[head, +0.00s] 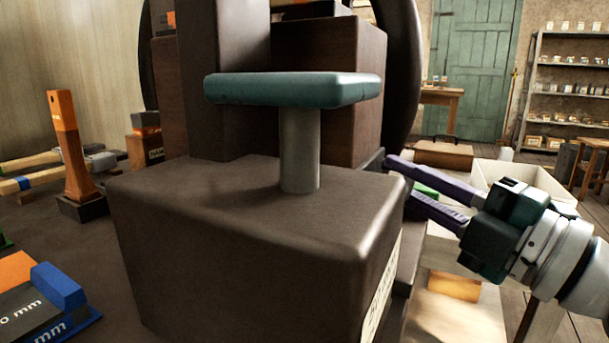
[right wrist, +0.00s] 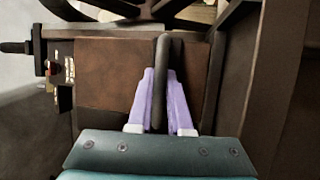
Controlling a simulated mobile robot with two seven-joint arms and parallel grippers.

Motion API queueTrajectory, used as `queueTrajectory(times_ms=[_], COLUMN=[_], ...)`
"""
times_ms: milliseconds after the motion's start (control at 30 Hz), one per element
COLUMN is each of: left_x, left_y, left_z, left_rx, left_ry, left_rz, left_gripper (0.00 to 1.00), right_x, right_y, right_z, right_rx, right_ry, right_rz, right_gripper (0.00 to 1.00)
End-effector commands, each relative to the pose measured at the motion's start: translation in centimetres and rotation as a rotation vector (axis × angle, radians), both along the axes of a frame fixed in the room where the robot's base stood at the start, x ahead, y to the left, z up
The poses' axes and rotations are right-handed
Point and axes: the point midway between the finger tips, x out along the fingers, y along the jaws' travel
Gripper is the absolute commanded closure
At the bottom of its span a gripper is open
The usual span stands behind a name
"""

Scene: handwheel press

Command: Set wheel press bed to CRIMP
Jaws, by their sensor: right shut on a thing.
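The press (head: 240,230) is a dark brown block with a column behind it. Its bed, a teal plate (head: 293,89), sits level on a grey post above the block. The large dark handwheel (head: 404,70) stands behind, partly hidden by the column. My right gripper (head: 398,173) reaches in from the right, low beside the press. In the right wrist view its purple fingers lie on both sides of a dark bar (right wrist: 161,85) and are shut on it. A label on the press's side is too oblique to read. My left gripper is not in view.
An orange-handled tool (head: 66,140) stands at the left, near hammers. Blue and orange blocks (head: 58,286) lie at the front left. An open pale box (head: 490,178) is behind my right gripper. A small scale with a red mark (right wrist: 54,69) shows in the right wrist view.

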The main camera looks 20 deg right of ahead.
Motion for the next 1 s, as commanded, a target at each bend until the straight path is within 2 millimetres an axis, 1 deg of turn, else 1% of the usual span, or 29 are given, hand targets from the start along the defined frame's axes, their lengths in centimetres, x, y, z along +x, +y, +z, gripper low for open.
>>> queueTrajectory(times_ms=[100,300,433,700,733,967,1000], left_x=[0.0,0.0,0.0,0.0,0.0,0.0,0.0], left_y=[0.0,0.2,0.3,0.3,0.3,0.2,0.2], left_z=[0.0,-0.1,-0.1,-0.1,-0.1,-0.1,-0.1], left_rx=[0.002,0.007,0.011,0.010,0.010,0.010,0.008], left_ry=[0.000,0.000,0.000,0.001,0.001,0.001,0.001], left_rz=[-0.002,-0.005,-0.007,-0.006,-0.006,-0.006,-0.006], left_gripper=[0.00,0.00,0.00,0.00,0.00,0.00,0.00], right_x=[1.2,2.7,3.1,3.1,3.1,3.1,3.1], right_y=[0.9,2.3,2.7,2.7,2.7,2.7,2.7], right_z=[-0.1,-0.1,-0.2,-0.2,-0.2,-0.1,-0.1], right_rx=[0.004,0.001,-0.001,-0.003,-0.003,-0.001,-0.001], right_ry=[0.000,0.005,0.007,0.008,0.008,0.006,0.006], right_rz=[-0.003,-0.001,0.002,0.002,0.002,0.002,0.002], right_gripper=[1.00,1.00,1.00,1.00,0.79,0.53,0.53])
